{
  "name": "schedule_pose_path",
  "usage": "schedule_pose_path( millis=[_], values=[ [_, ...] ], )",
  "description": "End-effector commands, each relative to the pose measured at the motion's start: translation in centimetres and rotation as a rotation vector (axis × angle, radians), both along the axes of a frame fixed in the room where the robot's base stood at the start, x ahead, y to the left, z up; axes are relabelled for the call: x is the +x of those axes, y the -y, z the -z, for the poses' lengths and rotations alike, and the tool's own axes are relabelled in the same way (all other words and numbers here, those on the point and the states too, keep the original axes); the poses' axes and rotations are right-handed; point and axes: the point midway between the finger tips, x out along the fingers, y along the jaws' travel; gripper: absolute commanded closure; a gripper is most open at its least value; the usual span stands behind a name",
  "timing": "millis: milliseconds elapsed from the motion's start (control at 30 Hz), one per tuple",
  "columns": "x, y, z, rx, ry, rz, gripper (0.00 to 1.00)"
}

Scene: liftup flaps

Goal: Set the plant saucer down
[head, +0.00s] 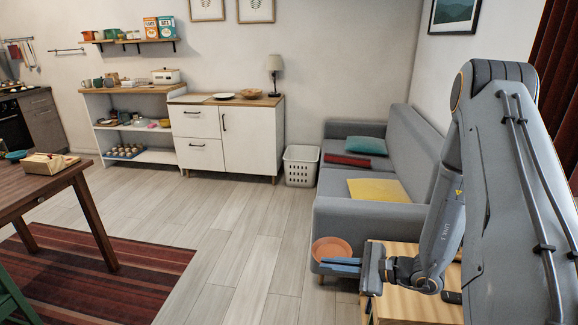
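The plant saucer (332,248) is a round terracotta dish at the lower middle right of the head view, in front of the near end of the grey sofa. My gripper (338,266) reaches in from the right with its blue fingers along the saucer's near edge. No surface shows under the saucer, and it appears held between the fingers in the air. The fingers hide part of its near rim, so the exact grip is hard to see.
A light wooden piece of furniture (405,307) stands just below my gripper. The grey sofa (338,222) is close behind the saucer. A wooden table (45,190) stands at left over a striped rug (150,262). The middle floor is clear.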

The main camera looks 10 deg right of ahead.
Motion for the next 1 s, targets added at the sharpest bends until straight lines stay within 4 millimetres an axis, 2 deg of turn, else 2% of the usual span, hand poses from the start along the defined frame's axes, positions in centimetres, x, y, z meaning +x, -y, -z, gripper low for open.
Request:
schedule_pose_path(
  millis=[200, 367, 1000],
  values=[
    [0.2, 0.2, 0.2, 0.0, 0.001, 0.003, 1.0],
    [1.3, 1.3, 1.4, 0.0, 0.003, 0.019, 1.0],
    [7.3, 10.1, 8.1, 0.003, 0.006, 0.144, 1.0]
  ],
)
